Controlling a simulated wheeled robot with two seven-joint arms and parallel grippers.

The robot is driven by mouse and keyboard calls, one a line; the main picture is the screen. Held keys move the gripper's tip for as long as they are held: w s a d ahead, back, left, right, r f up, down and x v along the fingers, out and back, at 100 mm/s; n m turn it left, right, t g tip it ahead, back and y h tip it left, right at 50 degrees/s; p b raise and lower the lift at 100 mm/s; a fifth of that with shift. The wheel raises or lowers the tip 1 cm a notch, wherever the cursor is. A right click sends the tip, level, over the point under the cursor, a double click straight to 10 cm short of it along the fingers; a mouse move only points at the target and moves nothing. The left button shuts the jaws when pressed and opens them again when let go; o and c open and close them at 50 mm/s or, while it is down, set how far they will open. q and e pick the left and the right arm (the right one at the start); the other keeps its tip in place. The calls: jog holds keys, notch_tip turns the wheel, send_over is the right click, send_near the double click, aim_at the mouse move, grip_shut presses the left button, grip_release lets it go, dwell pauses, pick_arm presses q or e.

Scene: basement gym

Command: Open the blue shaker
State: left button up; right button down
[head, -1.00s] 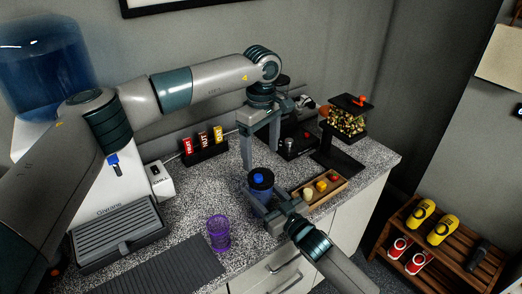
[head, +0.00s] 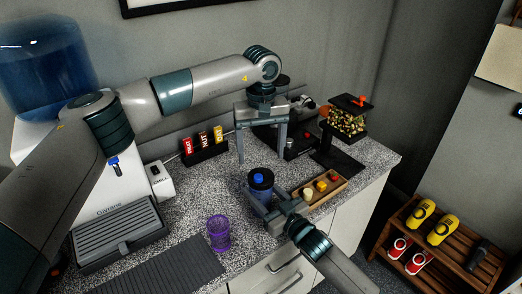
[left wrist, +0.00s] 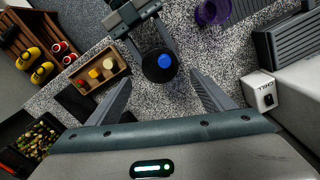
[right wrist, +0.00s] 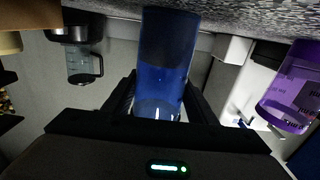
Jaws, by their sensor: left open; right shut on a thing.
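The blue shaker (head: 261,188) stands upright on the speckled counter, with a dark lid and blue cap (head: 259,179) on top. My right gripper (head: 268,208) is shut on its body; the right wrist view shows the translucent blue body (right wrist: 166,60) between the fingers. The lid is out of sight there. My left gripper (head: 261,156) is open and empty, pointing down above and behind the shaker, apart from it. In the left wrist view the lid (left wrist: 156,74) shows between and beyond the open fingers.
A purple glass (head: 218,233) stands left of the shaker. A wooden tray (head: 328,196) with small items lies close on its right. A rack of bars (head: 205,150), a water dispenser (head: 115,215) and a black stand (head: 335,160) stand around. A dark ribbed mat (head: 165,270) lies in front.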

aim_at(261, 176)
pick_arm(q)
jog(key=shift+f, duration=0.1)
jog(key=shift+f, duration=3.9)
